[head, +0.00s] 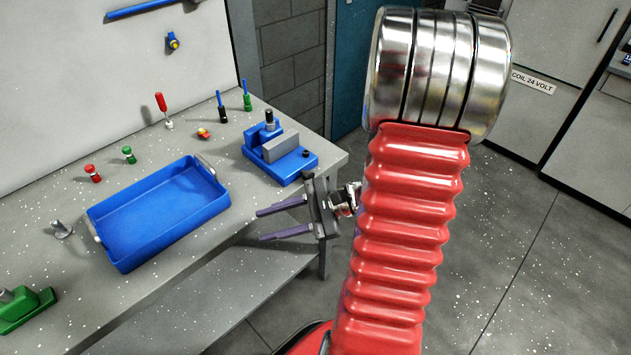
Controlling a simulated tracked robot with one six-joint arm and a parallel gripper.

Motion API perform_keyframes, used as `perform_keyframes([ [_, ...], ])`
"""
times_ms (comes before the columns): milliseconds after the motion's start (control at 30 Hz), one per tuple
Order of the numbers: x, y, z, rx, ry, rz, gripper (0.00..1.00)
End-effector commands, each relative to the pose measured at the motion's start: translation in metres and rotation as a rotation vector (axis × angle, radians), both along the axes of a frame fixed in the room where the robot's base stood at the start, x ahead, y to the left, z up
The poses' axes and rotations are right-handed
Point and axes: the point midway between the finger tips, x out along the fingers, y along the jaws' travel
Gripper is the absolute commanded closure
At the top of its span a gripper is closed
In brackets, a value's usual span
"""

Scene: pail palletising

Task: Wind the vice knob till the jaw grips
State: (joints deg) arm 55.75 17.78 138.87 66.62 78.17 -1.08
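The blue vice (293,165) sits near the right corner of the grey bench, with a grey block-like jaw (281,147) across it. A small dark knob (306,153) shows at its right end, and a black-topped upright piece (268,119) stands at its back. I cannot tell whether the jaw is gripping anything. My gripper (260,226) has two purple fingers spread apart, pointing left, with nothing between them. It is in front of the bench edge, below the vice in the picture and apart from it.
A blue tray (112,251), empty, lies on the bench (240,205) left of my gripper. Several small red, green and black-handled items stand behind it. A green object (25,308) sits at the lower left. Grey cabinets (565,60) stand at the back right beyond open floor.

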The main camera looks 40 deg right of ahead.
Motion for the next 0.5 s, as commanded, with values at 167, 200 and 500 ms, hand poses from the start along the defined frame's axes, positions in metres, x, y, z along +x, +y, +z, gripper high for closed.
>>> perform_keyframes([
  [167, -0.013, 0.042, 0.011, -0.182, -0.005, 0.222, 0.64],
  [200, -0.016, 0.05, 0.013, -0.223, -0.008, 0.269, 0.64],
  [500, -0.045, 0.089, 0.025, -0.549, -0.059, 0.597, 0.64],
])
